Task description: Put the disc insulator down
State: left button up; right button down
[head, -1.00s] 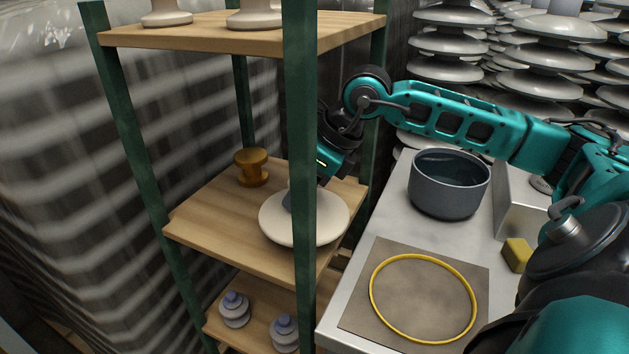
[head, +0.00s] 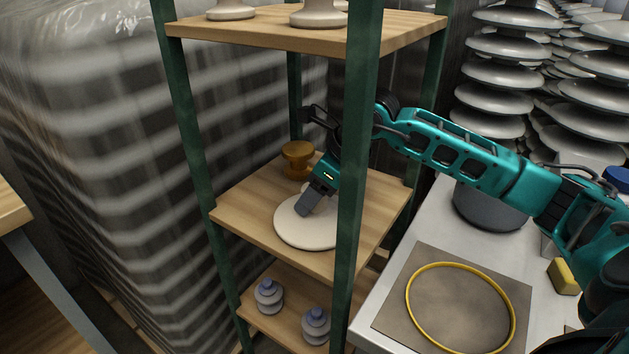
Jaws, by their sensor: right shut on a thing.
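The disc insulator (head: 298,233), a wide cream-white disc, is at the middle shelf (head: 250,205) of the green-posted rack, near its front edge. It looks level; I cannot tell whether it rests on the wood or hangs just above it. My right gripper (head: 308,203) reaches in from the right, tilted downward, and is shut on the disc's top middle. The front green post hides the disc's right part. My left gripper is out of view.
A brown spool-shaped insulator (head: 298,160) stands behind the disc on the same shelf. The front post (head: 357,200) stands close to my right arm. A steel table (head: 385,318) at right holds a dark pot (head: 488,207), a yellow ring (head: 411,310) and a yellow block (head: 563,277).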

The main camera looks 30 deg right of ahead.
jog(key=shift+w+r, duration=0.1)
jog(key=shift+r, duration=0.1)
jog(key=c, duration=0.8)
grip_release()
jog(key=shift+f, duration=0.2)
jog(key=o, duration=0.4)
